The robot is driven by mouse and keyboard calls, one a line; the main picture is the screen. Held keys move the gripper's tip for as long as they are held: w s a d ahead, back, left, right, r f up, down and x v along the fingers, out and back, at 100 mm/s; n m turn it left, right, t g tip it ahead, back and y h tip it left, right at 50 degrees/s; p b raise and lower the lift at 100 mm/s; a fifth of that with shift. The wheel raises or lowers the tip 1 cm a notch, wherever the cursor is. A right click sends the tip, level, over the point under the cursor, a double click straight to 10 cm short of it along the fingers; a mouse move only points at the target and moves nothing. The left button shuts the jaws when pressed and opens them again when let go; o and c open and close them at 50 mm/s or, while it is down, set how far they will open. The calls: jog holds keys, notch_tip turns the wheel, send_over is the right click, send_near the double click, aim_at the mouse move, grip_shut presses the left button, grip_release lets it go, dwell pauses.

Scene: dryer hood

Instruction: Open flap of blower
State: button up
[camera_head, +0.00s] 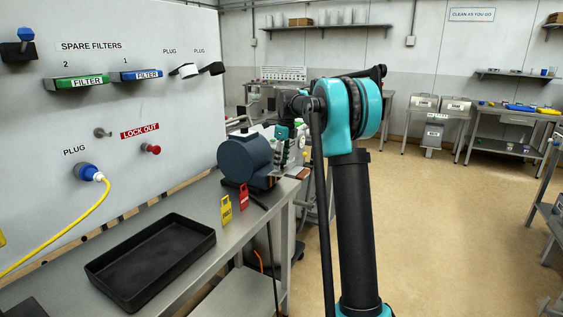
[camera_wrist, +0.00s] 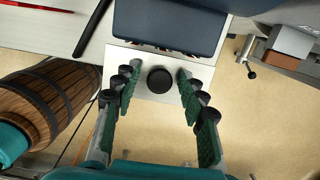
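The blower (camera_head: 246,160) is a dark blue rounded housing on the metal bench, left of my arm in the head view. Its blue body (camera_wrist: 170,25) fills the top middle of the wrist view. Below it is a pale flat plate (camera_wrist: 140,62) with a round black knob (camera_wrist: 161,80); I cannot tell for certain that this plate is the flap. My gripper (camera_wrist: 157,84) is open, its green-padded fingers on either side of the knob with visible gaps. In the head view my gripper (camera_head: 284,150) is just right of the blower, partly hidden by my arm.
A black tray (camera_head: 150,262) lies on the bench (camera_head: 215,262), with yellow and red tags (camera_head: 226,212) standing between it and the blower. A wooden barrel-like object (camera_wrist: 55,100) is at the wrist view's left. The wall panel (camera_head: 210,110) stands behind. Open floor (camera_head: 450,220) lies right.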

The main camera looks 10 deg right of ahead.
notch_tip(320, 180, up, 12)
jog(key=d, duration=0.1)
jog(key=shift+s, duration=0.4)
dwell(0.3)
jog(key=shift+s+d+f, duration=0.1)
jog(key=s+d+f+n+t, duration=0.1)
jog(key=s+f+n, duration=0.7)
jog(key=s, duration=0.6)
jog(key=s+d+f+n+t, duration=0.1)
jog(key=s+d+f+n, duration=0.1)
jog(key=s+f+n, duration=0.6)
jog(key=s+d+f+n+t+h, duration=0.1)
jog(key=s+f+n, duration=0.8)
jog(key=s+f, duration=0.7)
jog(key=s, duration=0.3)
jog(key=shift+s+d+f, duration=0.15)
jog(key=shift+s+d, duration=0.1)
jog(key=shift+s, duration=0.15)
jog(key=shift+o, duration=0.5)
